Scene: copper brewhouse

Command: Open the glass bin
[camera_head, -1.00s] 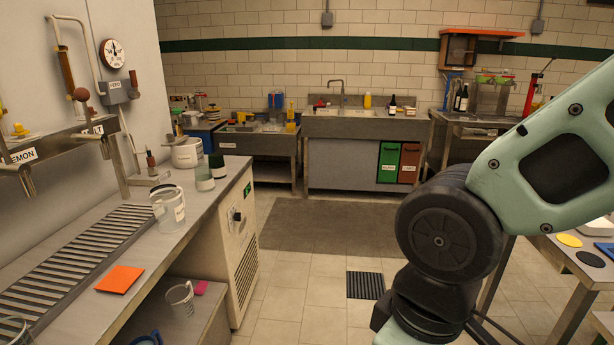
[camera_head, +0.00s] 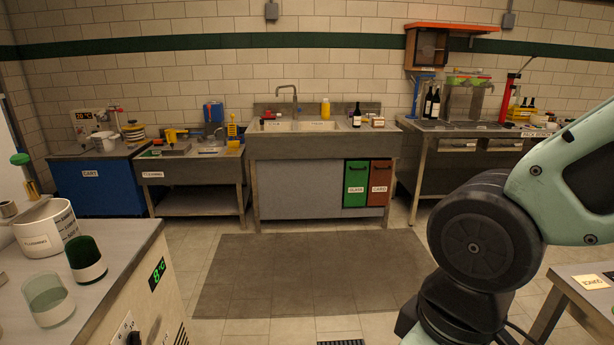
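The green bin (camera_head: 356,184) stands under the right part of the sink counter. Its white label seems to read "GLASS", and it has a dark handle slot near the top. Its front is flush and looks shut. A red-brown bin (camera_head: 380,183), labelled "CARD", stands right beside it. My arm fills the right of the picture; my gripper is outside the view, so its state does not show.
The sink counter (camera_head: 320,148) stands at the back wall, with a dark mat (camera_head: 310,275) on open floor before it. A counter with tubs (camera_head: 120,260) is at near left, a table (camera_head: 590,300) at near right. A blue cart (camera_head: 95,185) stands far left.

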